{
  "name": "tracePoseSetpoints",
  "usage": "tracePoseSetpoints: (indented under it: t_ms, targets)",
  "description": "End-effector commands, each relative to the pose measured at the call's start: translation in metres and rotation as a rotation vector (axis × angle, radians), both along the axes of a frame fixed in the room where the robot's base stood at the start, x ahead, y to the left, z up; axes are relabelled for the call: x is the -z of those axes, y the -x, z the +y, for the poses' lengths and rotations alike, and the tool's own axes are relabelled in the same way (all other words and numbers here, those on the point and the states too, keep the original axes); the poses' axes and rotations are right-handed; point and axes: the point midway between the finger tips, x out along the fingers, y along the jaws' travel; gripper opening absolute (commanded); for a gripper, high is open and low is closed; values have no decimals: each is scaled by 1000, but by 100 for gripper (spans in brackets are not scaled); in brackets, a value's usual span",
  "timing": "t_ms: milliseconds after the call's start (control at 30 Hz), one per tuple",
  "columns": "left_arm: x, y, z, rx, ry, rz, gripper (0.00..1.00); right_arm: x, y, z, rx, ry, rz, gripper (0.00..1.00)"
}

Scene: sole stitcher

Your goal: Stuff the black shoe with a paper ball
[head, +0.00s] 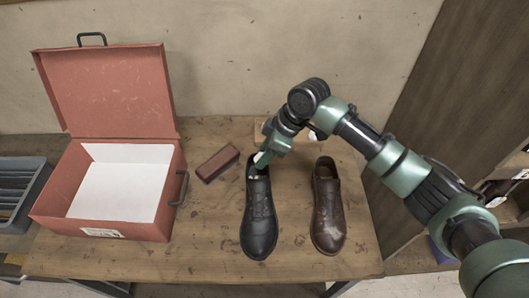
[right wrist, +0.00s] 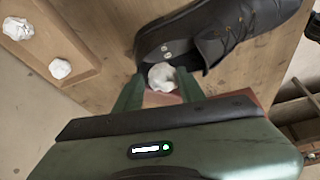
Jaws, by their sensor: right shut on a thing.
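The black shoe (head: 259,222) lies on the wooden table with its toe toward the front edge. It also shows in the right wrist view (right wrist: 225,35), with its opening facing my gripper. My right gripper (head: 262,162) is at the heel end of the shoe, over its opening. In the right wrist view its fingers are shut on a crumpled white paper ball (right wrist: 162,76), held at the mouth of the shoe. Two more paper balls (right wrist: 18,28) (right wrist: 60,68) lie in a shallow wooden tray (right wrist: 88,62). My left gripper is out of view.
A brown shoe (head: 328,212) stands just right of the black one. A dark red block (head: 218,163) lies to the left. An open red box (head: 105,95) with a white inside stands farther left, beside a grey tray (head: 40,190). The table front is clear.

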Motion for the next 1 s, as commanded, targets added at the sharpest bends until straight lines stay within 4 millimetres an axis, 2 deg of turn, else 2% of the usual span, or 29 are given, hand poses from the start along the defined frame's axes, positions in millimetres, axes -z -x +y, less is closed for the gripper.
tracePoseSetpoints:
  t_ms: [33,100,467,567,833,1000]
  targets:
    - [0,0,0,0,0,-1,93,0,0,0,0,0,0,48]
    - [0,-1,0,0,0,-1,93,0,0,0,0,0,0,65]
    - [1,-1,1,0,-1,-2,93,-2,0,-1,0,0,-1,65]
    - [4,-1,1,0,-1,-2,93,-11,0,-6,2,-1,-2,65]
    - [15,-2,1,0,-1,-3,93,-53,4,-24,2,1,-4,65]
    - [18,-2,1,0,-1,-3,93,-68,5,-30,0,-1,-1,65]
